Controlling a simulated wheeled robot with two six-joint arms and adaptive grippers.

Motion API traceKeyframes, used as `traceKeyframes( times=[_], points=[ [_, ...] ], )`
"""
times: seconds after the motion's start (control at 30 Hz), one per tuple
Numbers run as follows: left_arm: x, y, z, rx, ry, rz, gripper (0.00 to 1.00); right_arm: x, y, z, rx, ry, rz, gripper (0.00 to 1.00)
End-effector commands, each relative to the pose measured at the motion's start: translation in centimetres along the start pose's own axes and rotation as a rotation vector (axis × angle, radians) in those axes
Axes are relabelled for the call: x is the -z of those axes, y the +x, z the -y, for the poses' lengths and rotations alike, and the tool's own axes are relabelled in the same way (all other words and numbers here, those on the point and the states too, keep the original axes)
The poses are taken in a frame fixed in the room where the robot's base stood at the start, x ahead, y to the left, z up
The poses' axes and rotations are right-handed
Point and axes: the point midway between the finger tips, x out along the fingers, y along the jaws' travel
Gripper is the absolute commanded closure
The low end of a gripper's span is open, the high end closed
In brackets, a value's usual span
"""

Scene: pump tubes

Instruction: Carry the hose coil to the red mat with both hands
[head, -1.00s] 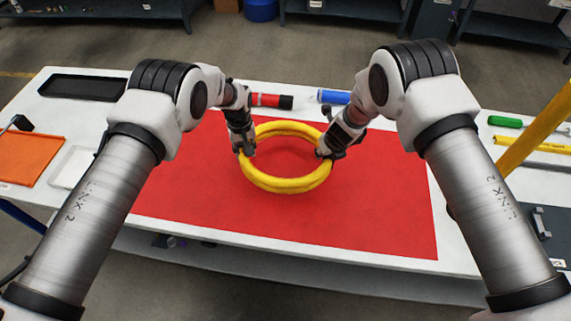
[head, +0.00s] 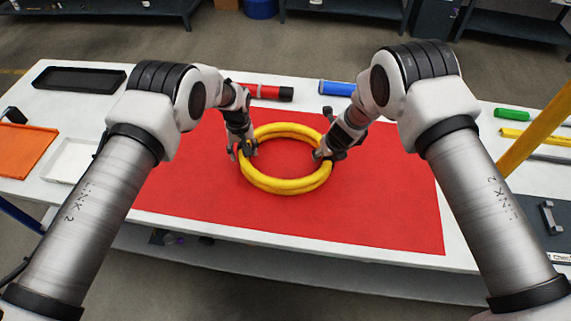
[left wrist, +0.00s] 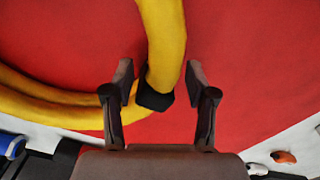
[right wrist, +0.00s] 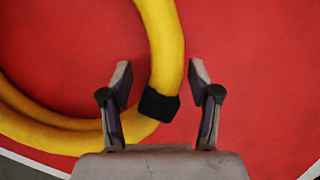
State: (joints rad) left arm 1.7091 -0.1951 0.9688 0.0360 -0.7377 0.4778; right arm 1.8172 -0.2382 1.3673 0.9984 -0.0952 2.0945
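The yellow hose coil (head: 287,186) lies flat on the red mat (head: 390,205), near its middle. My left gripper (head: 244,150) is at the coil's left side and my right gripper (head: 325,154) at its right side. In the left wrist view the hose (left wrist: 163,35) with a black band (left wrist: 154,93) passes between the open fingers, with gaps beside it. In the right wrist view the hose (right wrist: 162,45) and a black band (right wrist: 158,105) also sit between spread fingers, with gaps.
On the white table, a red tube (head: 262,91) and a blue tube (head: 336,87) lie behind the mat. A black tray (head: 80,79), a white tray (head: 70,160) and an orange tray (head: 25,145) are at left. Green (head: 511,114) and yellow (head: 540,137) items lie at right. The mat around the coil is clear.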

Motion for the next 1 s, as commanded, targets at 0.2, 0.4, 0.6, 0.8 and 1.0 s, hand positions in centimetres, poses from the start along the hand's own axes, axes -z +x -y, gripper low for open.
traceKeyframes(
  times=[0.2,0.4,0.6,0.8,1.0],
  points=[
    [-0.1,-0.1,-0.2,-0.001,0.001,0.001,0.43,-0.1,0.0,-0.1,-0.002,0.0,0.001,0.38],
    [-0.1,-2.4,-0.2,-0.002,0.002,-0.001,0.43,-0.1,-0.1,-0.2,-0.002,0.0,0.001,0.38],
    [-0.1,-7.6,-0.1,-0.002,0.0,-0.002,0.43,-0.1,0.0,-0.2,-0.003,0.0,0.001,0.38],
    [-0.1,-11.4,-0.1,-0.001,0.001,-0.001,0.43,-0.1,0.0,-0.2,-0.003,0.0,0.001,0.38],
    [-0.1,-12.1,-0.1,-0.001,0.001,0.0,0.43,-0.2,-0.7,-0.2,-0.003,0.002,0.002,0.38]
  ],
)
